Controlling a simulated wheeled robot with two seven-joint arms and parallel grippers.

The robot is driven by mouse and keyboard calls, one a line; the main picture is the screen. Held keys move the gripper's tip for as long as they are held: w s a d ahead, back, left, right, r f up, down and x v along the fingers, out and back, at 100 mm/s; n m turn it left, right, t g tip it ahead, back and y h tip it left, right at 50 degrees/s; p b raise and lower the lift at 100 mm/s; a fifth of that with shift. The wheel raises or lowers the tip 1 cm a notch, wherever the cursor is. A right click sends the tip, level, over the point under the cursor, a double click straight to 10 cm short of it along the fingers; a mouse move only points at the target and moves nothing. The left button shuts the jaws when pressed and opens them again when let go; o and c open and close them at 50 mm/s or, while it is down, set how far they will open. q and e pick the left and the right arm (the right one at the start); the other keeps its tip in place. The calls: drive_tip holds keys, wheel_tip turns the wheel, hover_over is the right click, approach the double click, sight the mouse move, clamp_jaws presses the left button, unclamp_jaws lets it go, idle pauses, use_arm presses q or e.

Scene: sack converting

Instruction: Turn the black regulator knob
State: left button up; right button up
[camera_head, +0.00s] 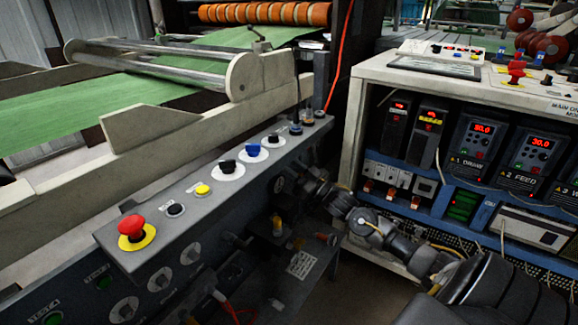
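Two black knobs on white round plates stand on top of the grey control box: a nearer one (227,166) and a farther one (272,138). A blue knob (253,150) sits between them. I cannot tell whether either is the regulator knob. My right arm comes in from the lower right. Its gripper end (293,185) is at the box's right side face, below the farther black knob, beside a dark round fitting (278,184). The fingers are too dark and small to tell open from shut, or whether they touch the fitting. My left gripper is not in view.
A red emergency button (131,226) on a yellow disc, a yellow button (202,190) and a black button (175,209) share the box top. Cables and fittings hang below its side. A white cabinet (370,72) with red displays stands close at the right.

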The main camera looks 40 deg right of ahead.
drive_tip(key=n+g+y, duration=0.1)
drive_tip(key=n, duration=0.3)
drive_tip(key=n+g+y, duration=0.2)
drive_tip(key=n, duration=0.3)
drive_tip(key=n+g+y, duration=0.1)
drive_tip(key=n, duration=0.4)
drive_tip(key=shift+w+d+r+g+y, duration=0.1)
drive_tip(key=shift+d+r+g+y, duration=0.05)
drive_tip(key=shift+d+g+y, duration=0.2)
drive_tip(key=shift+n, duration=0.3)
drive_tip(key=o, duration=1)
drive_tip(key=shift+c, duration=0.2)
drive_tip(key=shift+d, duration=0.1)
